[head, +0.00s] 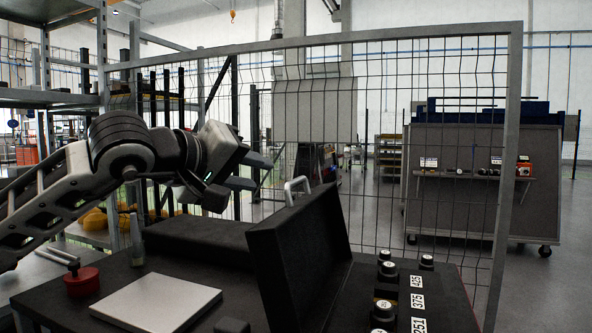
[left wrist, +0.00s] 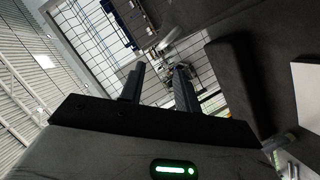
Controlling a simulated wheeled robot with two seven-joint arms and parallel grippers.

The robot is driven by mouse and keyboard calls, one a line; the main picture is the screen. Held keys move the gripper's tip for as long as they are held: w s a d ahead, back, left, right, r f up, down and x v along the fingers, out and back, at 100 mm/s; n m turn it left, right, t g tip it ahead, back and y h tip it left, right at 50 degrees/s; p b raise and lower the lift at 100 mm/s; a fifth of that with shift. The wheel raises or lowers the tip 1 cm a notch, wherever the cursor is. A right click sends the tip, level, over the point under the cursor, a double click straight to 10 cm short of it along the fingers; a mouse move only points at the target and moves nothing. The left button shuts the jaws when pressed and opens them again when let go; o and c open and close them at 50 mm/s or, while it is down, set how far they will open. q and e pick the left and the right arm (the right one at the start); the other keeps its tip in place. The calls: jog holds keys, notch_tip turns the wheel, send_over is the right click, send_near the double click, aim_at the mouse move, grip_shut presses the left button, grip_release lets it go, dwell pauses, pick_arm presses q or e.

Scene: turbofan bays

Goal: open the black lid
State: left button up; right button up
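The black lid (head: 302,255) stands raised on edge on the dark workbench, leaning a little, with a light metal handle (head: 297,190) at its top. My left gripper (head: 257,172) is above and to the left of the lid, its fingers pointing right toward the handle side. The fingers are apart with nothing between them. In the left wrist view, the left gripper (left wrist: 159,84) also shows a clear gap between its fingers. I cannot tell whether they touch the handle, but they appear apart from it. My right gripper is not in view.
Several black knobbed pieces (head: 384,270) with number labels stand right of the lid. A pale flat plate (head: 158,302), a red round-based item (head: 82,282) and a small bottle (head: 137,240) are on the left. A wire mesh fence (head: 430,150) rises behind the bench.

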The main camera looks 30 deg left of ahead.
aim_at(294, 182)
pick_arm(q)
jog(key=p+x, duration=0.3)
jog(key=x, duration=0.8)
jog(key=shift+w+f, duration=0.1)
jog(key=shift+w, duration=0.2)
grip_shut()
